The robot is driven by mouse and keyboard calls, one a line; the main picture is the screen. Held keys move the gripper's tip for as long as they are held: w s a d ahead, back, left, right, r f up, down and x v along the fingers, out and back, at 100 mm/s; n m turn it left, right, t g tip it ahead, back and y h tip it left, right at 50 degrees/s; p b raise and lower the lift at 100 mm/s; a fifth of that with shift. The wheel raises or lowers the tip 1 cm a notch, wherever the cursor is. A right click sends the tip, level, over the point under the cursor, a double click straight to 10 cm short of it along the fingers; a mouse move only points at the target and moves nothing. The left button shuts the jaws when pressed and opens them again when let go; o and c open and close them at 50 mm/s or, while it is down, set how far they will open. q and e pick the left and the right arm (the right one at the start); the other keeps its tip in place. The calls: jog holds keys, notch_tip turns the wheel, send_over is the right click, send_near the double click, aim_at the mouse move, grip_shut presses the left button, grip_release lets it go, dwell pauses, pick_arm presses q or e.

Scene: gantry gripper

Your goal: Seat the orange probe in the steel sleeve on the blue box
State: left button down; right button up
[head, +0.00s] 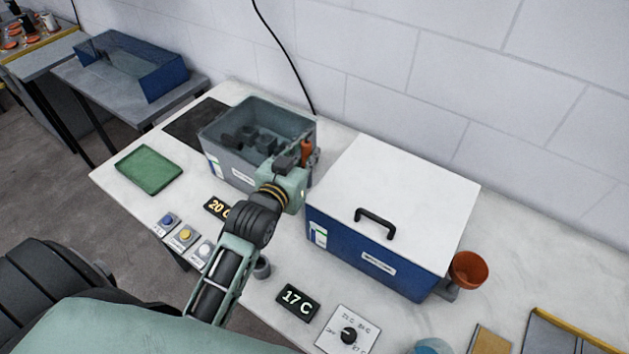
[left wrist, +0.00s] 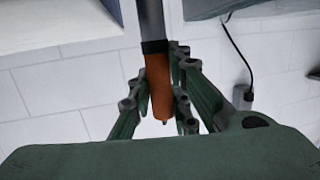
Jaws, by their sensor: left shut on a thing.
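My left gripper (head: 298,162) is shut on the orange probe (head: 307,147), at the right end of the grey clear-walled bath. In the left wrist view the probe (left wrist: 160,90) stands between the green fingers (left wrist: 165,102), with a grey shaft above its orange part and a small tip below. The blue box (head: 375,255) stands to the right, its white lid shut with a black handle. A small grey part (head: 447,291) shows low at its right end; I cannot tell whether it is the steel sleeve. My right gripper is out of view.
The grey bath (head: 225,161) holds dark blocks. An orange cup (head: 468,268) is beside the blue box's right end. A green tray (head: 148,170), buttons, displays and a dial (head: 348,335) lie on the pale bench. A black cable hangs on the wall behind.

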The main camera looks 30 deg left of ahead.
pick_arm(q)
jog(key=shift+s+f, duration=0.15)
jog(key=shift+f, duration=0.8)
jog(key=f, duration=0.3)
jog(key=shift+w+d+f, duration=0.1)
jog(key=shift+w+f, duration=0.1)
jog(key=shift+f, duration=0.25)
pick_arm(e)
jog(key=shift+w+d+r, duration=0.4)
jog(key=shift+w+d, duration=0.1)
pick_arm(q)
jog(key=shift+f, duration=0.6)
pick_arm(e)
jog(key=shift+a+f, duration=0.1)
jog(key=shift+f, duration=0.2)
pick_arm(q)
jog(key=shift+s, duration=0.1)
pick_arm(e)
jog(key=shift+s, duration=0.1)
pick_arm(q)
jog(key=c, duration=1.9)
grip_release()
jog(key=shift+c, duration=0.2)
jog(key=shift+f, duration=0.1)
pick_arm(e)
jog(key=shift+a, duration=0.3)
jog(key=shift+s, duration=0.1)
